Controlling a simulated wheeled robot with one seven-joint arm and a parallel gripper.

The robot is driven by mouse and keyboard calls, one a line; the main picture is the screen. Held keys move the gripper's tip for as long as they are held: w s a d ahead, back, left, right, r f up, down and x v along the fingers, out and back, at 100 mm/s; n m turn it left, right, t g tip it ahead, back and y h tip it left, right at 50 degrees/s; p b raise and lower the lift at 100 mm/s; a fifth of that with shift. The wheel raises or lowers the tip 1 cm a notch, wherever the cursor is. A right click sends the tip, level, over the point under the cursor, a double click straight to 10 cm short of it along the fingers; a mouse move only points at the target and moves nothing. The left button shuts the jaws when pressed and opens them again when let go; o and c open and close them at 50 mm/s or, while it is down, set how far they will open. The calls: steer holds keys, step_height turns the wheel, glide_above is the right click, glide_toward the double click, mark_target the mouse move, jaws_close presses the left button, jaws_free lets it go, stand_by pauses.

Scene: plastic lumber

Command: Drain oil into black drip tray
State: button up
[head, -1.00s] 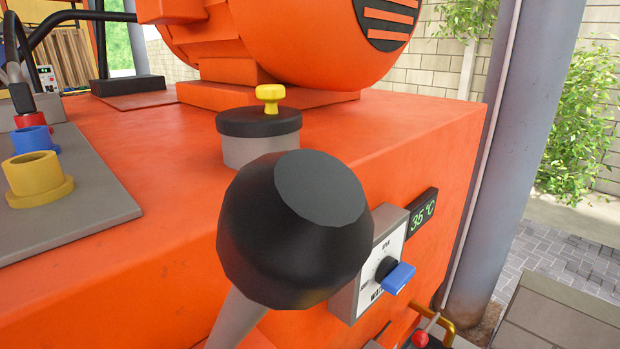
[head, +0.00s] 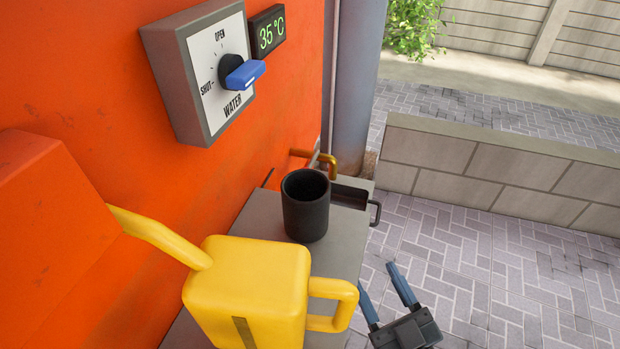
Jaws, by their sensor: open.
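A brass spout or pipe (head: 328,161) sticks out low on the orange machine wall. Below it, a dark open tray (head: 348,192) with a dark side handle (head: 376,212) shows, partly hidden behind a black cup (head: 306,205); it looks like the drip tray. I cannot see any oil in it. My gripper (head: 378,274) is at the bottom right, with its two blue-grey fingers apart and empty. It is seen over the paving, to the right of the yellow can's handle and nearer than the tray.
A yellow can (head: 250,290) with a spout and side handle stands with the black cup on a grey bench (head: 342,255). A low block wall (head: 480,175) is at right.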

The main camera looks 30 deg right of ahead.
steer(key=w+d+f+m+h, duration=0.15)
steer(key=w+m+h, duration=0.25)
steer(key=w+h, duration=0.75)
steer(key=m+g, duration=0.3)
steer(key=g, duration=0.1)
glide_toward(311, 164)
steer(key=w+d, duration=0.1)
steer(key=w, duration=0.1)
steer(key=shift+h, duration=0.25)
steer(key=shift+b+x, duration=0.8)
steer(key=shift+x, duration=3.1)
steer(key=shift+d, duration=0.1)
steer(key=shift+c, duration=0.5)
jaws_close()
steer(key=shift+s, duration=0.1)
